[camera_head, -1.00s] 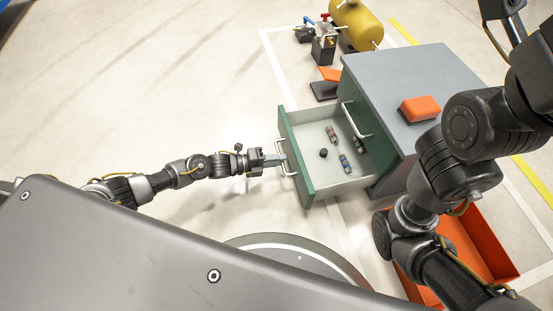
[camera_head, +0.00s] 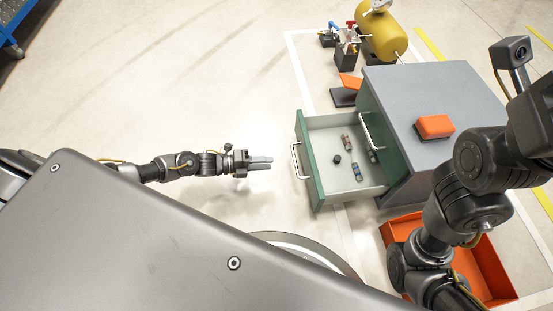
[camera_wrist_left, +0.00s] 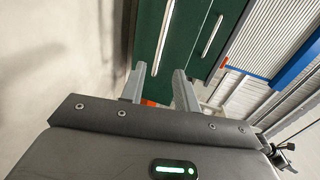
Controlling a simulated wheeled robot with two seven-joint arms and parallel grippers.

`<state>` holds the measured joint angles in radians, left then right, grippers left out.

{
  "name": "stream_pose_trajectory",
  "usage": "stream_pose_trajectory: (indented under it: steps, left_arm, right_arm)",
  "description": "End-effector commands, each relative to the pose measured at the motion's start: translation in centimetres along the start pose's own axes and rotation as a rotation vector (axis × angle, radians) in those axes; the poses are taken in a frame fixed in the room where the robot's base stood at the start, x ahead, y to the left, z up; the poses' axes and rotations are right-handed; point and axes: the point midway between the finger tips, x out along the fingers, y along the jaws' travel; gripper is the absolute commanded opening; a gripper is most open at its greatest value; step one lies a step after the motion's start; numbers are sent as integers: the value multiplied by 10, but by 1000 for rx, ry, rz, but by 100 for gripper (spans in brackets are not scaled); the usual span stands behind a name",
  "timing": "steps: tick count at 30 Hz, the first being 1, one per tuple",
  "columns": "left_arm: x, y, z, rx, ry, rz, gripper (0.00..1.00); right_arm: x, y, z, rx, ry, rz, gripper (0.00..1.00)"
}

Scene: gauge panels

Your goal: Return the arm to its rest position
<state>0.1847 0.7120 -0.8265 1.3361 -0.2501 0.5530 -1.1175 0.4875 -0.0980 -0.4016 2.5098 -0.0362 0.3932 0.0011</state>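My left gripper (camera_head: 262,163) is in the air to the left of the open drawer (camera_head: 310,165), apart from its white handle (camera_head: 298,161). In the left wrist view my left gripper (camera_wrist_left: 158,82) has its two fingers spread with nothing between them, and the green drawer front (camera_wrist_left: 160,35) with its handle lies beyond. The left arm stretches out from the left edge of the head view. My right arm (camera_head: 460,200) is folded up at the right; its gripper is out of view.
The drawer of the grey-topped cabinet (camera_head: 440,85) holds several small items. An orange block (camera_head: 434,127) lies on top. An orange bin (camera_head: 490,262) stands below my right arm. A yellow tank (camera_head: 380,35) is at the back. The floor left of the drawer is clear.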

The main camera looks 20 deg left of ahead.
Motion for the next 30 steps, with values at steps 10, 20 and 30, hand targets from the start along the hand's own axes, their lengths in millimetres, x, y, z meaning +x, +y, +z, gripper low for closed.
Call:
stream_pose_trajectory:
  steps: [10, 20, 30]
  left_arm:
    - [-11, 0, 0, 1, 0, 0, 31]
    - [-10, 0, 0, 1, 0, 0, 31]
    - [21, -94, -21, -338, 94, -230, 31]
  right_arm:
    - [-2, 0, 0, 1, -6, -3, 36]
    - [-2, 0, 0, 1, -6, -3, 36]
    - [-4, 5, -14, -17, 80, 1, 36]
